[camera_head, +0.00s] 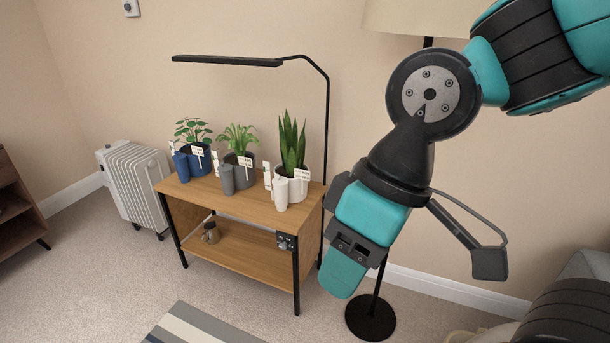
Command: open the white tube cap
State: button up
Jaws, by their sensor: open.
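The white tube (281,194) stands upright at the right front of the wooden stand's top, in front of the white-potted snake plant. Its upper end appears white; the line between cap and tube is too small to tell. My gripper (417,270) is open and hangs to the right of the stand, nearer the camera, well apart from the tube. I see nothing between its jaws.
The wooden stand (242,202) also holds a blue tube (181,167), a grey tube (227,180), several potted plants and small labels. A black lamp (228,61) arches above. A floor lamp base (371,319) stands at right, a white radiator (136,182) at left.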

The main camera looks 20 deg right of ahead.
aim_at(280, 181)
jog(key=u, duration=0.25)
jog(key=i, duration=1.15)
jog(key=z, duration=0.7)
jog(key=i, duration=0.35)
jog(key=z, duration=0.4)
